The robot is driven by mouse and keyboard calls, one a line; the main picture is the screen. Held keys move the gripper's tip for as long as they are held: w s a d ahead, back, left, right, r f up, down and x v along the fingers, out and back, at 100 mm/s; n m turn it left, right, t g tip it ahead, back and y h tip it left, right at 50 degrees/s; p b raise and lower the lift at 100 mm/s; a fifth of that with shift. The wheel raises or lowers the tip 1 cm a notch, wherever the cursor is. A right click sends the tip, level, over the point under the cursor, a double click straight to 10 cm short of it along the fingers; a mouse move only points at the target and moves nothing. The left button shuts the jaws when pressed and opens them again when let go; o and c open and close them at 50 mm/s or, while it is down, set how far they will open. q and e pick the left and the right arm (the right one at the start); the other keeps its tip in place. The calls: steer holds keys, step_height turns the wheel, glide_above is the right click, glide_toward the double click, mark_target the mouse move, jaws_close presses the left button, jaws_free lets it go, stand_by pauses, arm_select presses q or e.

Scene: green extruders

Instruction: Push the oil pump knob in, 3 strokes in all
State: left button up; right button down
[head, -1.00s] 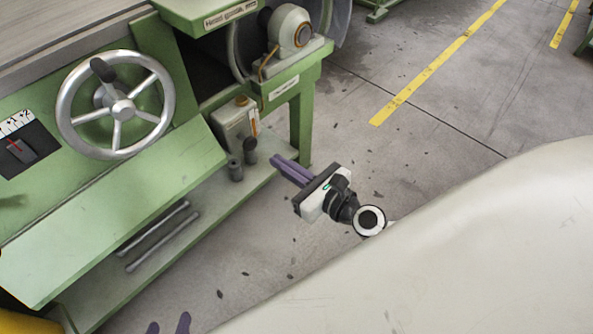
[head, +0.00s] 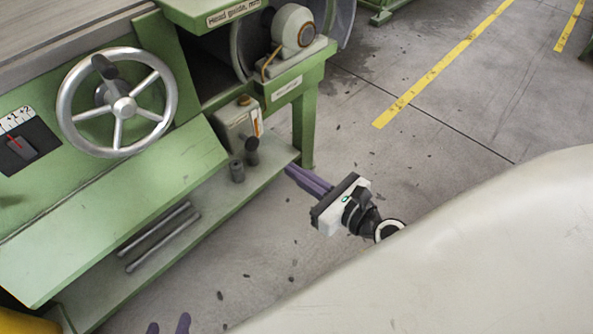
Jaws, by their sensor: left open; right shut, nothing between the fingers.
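My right gripper (head: 289,170) has purple fingers, shut and empty, pointing at the knob from the lower right with a clear gap between. My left gripper (head: 168,327) shows only two separated purple fingertips at the bottom edge; it is open, and the rest is out of view.
A dark cylinder (head: 237,171) stands on the green lower shelf (head: 205,200) below the pump, near two metal rods (head: 160,233). A green leg (head: 304,128) rises just right of the pump. A handwheel (head: 124,108) is at the left. The floor at right is clear.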

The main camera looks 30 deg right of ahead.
mark_target(255, 145)
arm_select(q)
steer(key=f+b, duration=0.1)
steer(key=b, duration=0.1)
steer(key=w+d+f+b, duration=0.1)
steer(key=b, duration=0.1)
steer(key=shift+d+f+g+h, duration=0.2)
steer(key=shift+d+g+h, duration=0.1)
steer(key=shift+h, duration=0.1)
arm_select(e)
steer(key=d+y, duration=0.1)
steer(key=s+d+f+n+y, duration=0.1)
steer(key=d+n+y, duration=0.1)
steer(key=shift+s+d+f, duration=0.3)
steer(key=shift+d, duration=0.05)
steer(key=x, duration=1.3)
steer(key=shift+w+a+b, duration=0.1)
steer(key=shift+w+b, duration=0.05)
steer(key=shift+b, duration=0.25)
steer(key=shift+w+a+f, duration=0.1)
steer(key=shift+w, duration=0.1)
arm_select(q)
steer(key=shift+w+d+f, duration=0.2)
steer(key=shift+w+d, duration=0.05)
arm_select(e)
steer(key=shift+w+a, duration=0.1)
steer(key=shift+w, duration=0.05)
